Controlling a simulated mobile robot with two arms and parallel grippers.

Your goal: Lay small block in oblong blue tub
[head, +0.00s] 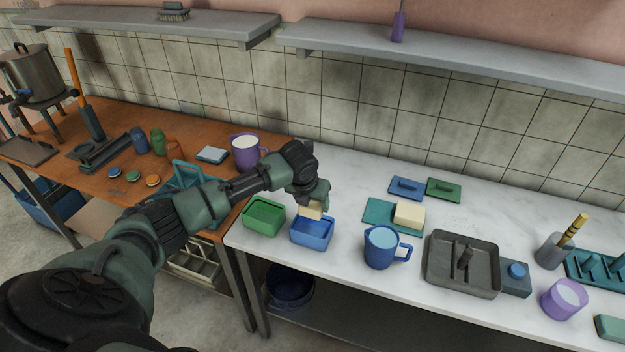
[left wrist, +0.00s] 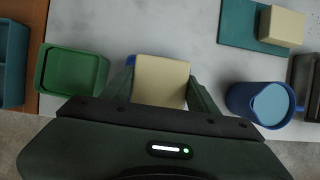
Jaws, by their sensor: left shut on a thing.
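The small cream block (head: 310,212) is between the fingers of my left gripper (head: 313,201), which is shut on it. In the left wrist view the block (left wrist: 160,80) fills the gap between the fingers. The oblong blue tub (head: 312,240) stands on the white counter, and the block is over its back part in the head view. Whether the block touches the tub is not clear. In the left wrist view the block and gripper hide nearly all of the tub, with a blue sliver (left wrist: 130,61) showing. My right gripper is not in view.
A green tub (head: 262,219) stands just left of the blue one. To the right are a blue jug (head: 381,250) and a larger cream block (head: 408,214) on a teal mat (head: 376,212).

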